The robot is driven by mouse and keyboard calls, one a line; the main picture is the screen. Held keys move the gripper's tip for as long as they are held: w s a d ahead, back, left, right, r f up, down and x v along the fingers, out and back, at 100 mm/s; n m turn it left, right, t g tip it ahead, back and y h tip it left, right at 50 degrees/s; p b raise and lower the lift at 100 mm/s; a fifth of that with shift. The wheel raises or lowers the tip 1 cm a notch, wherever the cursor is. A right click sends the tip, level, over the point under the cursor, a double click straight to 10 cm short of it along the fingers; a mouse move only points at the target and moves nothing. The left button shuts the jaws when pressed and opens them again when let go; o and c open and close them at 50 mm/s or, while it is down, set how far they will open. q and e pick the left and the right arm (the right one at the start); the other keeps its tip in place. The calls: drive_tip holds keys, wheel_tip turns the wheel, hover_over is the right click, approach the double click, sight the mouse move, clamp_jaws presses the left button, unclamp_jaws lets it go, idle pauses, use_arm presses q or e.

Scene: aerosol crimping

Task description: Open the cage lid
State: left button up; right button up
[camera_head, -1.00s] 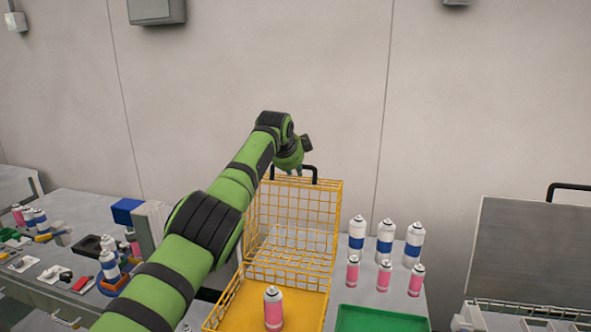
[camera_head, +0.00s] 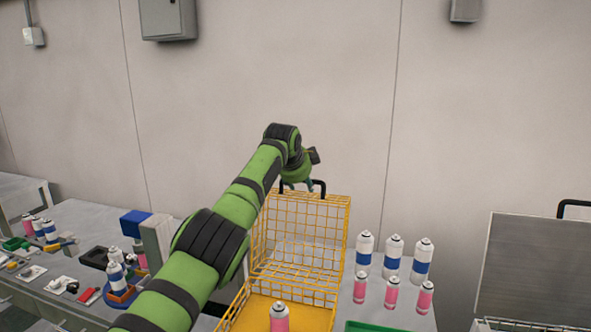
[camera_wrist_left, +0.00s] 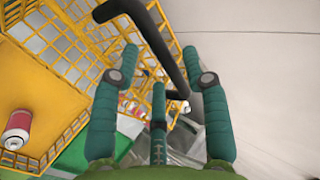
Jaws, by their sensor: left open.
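The yellow wire cage (camera_head: 285,312) stands with its lid (camera_head: 300,225) swung up to upright, so the cage is open. A black handle (camera_head: 319,186) is on the lid's top edge; it also shows in the left wrist view (camera_wrist_left: 147,28). My left gripper (camera_head: 294,183) is beside the handle at the top of the lid. In the left wrist view my left gripper (camera_wrist_left: 160,52) has its teal fingers spread, with the handle's bar between and just beyond them. A pink spray can (camera_head: 279,318) stands in the cage; a can also shows in the left wrist view (camera_wrist_left: 18,127). My right gripper is out of view.
Several white-and-blue cans (camera_head: 393,254) and pink cans (camera_head: 391,293) stand right of the cage. A green tray (camera_head: 372,327) is at the front. A cluttered bench (camera_head: 75,215) is at left, a grey panel (camera_head: 535,265) at right.

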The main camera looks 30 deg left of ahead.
use_arm(q)
drive_tip(key=v, duration=1.2)
drive_tip(key=shift+f, duration=0.1)
